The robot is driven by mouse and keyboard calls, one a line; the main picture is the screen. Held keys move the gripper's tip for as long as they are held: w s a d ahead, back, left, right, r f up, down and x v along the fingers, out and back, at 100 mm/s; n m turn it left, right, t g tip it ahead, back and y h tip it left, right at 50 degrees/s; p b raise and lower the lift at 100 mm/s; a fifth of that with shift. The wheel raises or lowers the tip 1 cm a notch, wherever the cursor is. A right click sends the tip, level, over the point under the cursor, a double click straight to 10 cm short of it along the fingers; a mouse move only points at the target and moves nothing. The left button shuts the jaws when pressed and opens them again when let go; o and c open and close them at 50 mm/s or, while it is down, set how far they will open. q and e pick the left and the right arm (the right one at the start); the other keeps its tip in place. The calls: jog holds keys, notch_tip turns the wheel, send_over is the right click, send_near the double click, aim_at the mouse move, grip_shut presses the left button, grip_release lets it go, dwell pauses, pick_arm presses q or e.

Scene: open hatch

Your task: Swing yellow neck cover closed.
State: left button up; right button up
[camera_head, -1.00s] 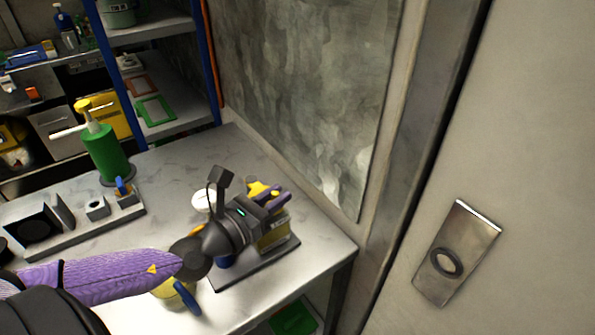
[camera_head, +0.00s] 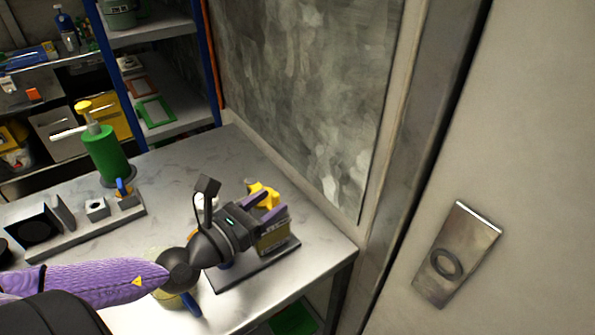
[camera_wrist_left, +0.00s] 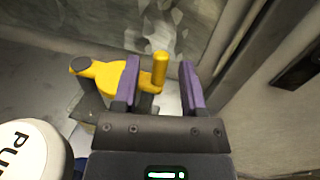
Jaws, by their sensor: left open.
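The yellow neck cover (camera_head: 262,194) shows just past my left gripper (camera_head: 270,208) on the small device on the table. In the left wrist view the yellow cover (camera_wrist_left: 105,76) has a flat arm and an upright yellow peg (camera_wrist_left: 160,70). My left gripper (camera_wrist_left: 158,85) is open there, its two purple fingers on either side of the peg, nearer the left finger; I cannot tell whether that finger touches it. The device's box-like body (camera_head: 272,237) stands on a dark base plate (camera_head: 254,266), partly hidden by my gripper. My right gripper is not in view.
A green pump bottle (camera_head: 105,152) and a grey fixture rail (camera_head: 80,225) stand on the table (camera_head: 185,160) to the left. A wall panel (camera_head: 310,90) rises close behind the device. A white round cap (camera_wrist_left: 32,150) lies close to the left wrist.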

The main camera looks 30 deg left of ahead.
pick_arm(q)
jog(key=s+a+p, duration=0.1)
jog(key=s+p, duration=0.1)
jog(key=s, duration=0.4)
jog(key=shift+s+p, duration=0.3)
jog(key=shift+s, duration=0.05)
jog(key=shift+a, duration=0.15)
